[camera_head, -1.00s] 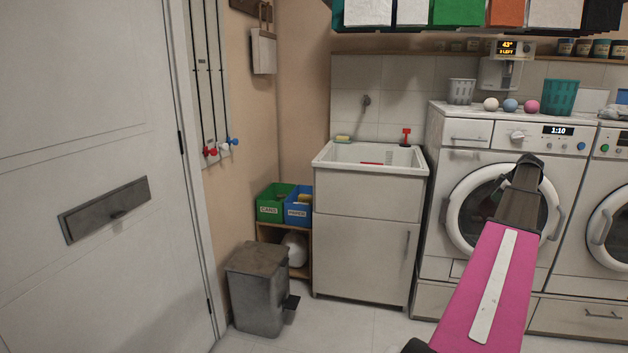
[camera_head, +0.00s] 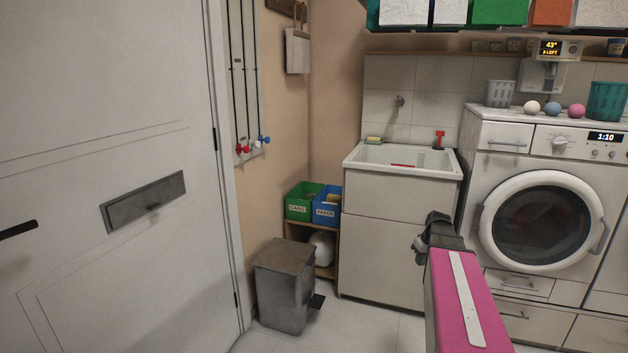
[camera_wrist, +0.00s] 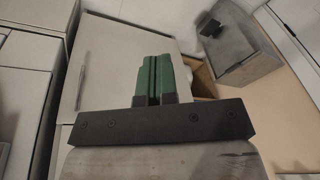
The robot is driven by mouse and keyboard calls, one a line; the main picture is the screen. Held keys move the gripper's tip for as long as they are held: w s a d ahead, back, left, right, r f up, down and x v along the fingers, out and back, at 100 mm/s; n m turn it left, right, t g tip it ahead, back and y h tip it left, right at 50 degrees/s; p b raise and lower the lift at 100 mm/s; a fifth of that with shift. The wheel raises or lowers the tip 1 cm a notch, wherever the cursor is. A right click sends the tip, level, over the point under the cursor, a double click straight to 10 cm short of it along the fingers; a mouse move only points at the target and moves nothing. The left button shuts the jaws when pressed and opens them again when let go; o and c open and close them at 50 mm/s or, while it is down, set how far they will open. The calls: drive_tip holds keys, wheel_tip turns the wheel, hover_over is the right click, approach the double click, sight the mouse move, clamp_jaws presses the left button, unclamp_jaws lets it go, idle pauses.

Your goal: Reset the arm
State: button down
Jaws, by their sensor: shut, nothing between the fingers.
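My gripper (camera_head: 420,247) is at the end of my pink arm, in front of the lower right part of the sink cabinet in the head view. In the wrist view my gripper (camera_wrist: 153,78) shows two green fingers closed against each other with nothing between them. The sink cabinet door (camera_wrist: 112,50) shows behind the fingers in the wrist view. The gripper looks apart from the cabinet.
A grey pedal bin (camera_head: 284,285) stands on the floor left of the sink cabinet (camera_head: 385,250). Green (camera_head: 303,201) and blue (camera_head: 327,204) boxes sit on a low shelf. A washing machine (camera_head: 540,220) is at right. A white door (camera_head: 100,180) fills the left. Some floor is clear in front.

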drive_tip(key=s+a+f+m+g+h, duration=0.1)
drive_tip(key=s+a+f, duration=0.2)
drive_tip(key=s+a, duration=0.5)
drive_tip(key=s+a+f+m, duration=0.2)
drive_tip(key=s+a+f, duration=0.2)
drive_tip(key=s+a, duration=0.3)
drive_tip(key=a, duration=0.5)
drive_tip(key=shift+s+a+f+g+h, duration=0.3)
drive_tip(key=shift+s+g+h, duration=0.05)
drive_tip(key=shift+g+h, duration=0.05)
drive_tip(key=shift+d, duration=0.1)
